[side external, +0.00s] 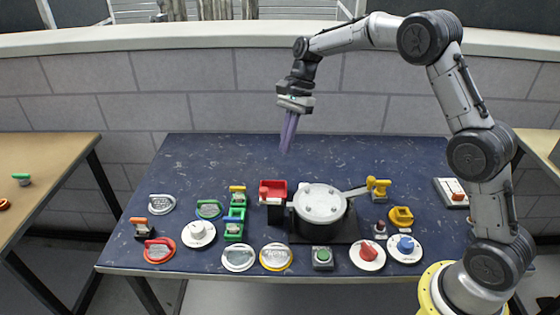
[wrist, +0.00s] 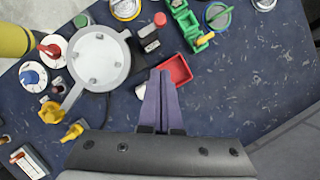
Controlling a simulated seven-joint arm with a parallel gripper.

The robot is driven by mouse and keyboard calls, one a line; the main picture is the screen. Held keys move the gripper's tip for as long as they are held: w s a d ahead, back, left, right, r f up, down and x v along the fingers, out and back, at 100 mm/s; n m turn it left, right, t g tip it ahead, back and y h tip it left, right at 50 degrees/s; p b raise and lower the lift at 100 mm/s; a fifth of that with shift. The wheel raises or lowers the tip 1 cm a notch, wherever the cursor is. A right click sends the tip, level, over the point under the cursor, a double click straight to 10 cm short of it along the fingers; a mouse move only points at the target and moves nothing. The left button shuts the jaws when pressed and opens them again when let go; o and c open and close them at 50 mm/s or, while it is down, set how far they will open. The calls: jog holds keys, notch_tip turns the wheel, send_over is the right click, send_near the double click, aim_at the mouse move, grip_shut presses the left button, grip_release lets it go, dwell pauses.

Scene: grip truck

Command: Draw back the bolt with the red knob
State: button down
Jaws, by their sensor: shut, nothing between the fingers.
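The red knob (side external: 264,192) stands on a dark block just left of the round grey-lidded pot (side external: 322,204). In the wrist view the red knob (wrist: 160,19) sits on a dark block with a light metal part, next to the lid (wrist: 99,58). My gripper (side external: 287,149) hangs above the back of the table, pointing down, well clear of the knob. Its purple fingers (wrist: 161,76) are shut together and empty. Whether the bolt is in or out of its catch is too small to tell.
A red open tray (wrist: 183,68) lies close behind the knob. A yellow handle (side external: 378,186) is right of the pot. Green latches (side external: 234,228) stand to the left. Dials, buttons and round lids line the front. The back of the blue table (side external: 350,155) is clear.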

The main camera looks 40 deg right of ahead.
jog(key=v, duration=0.2)
jog(key=shift+d+r, duration=0.15)
jog(key=shift+r, duration=0.15)
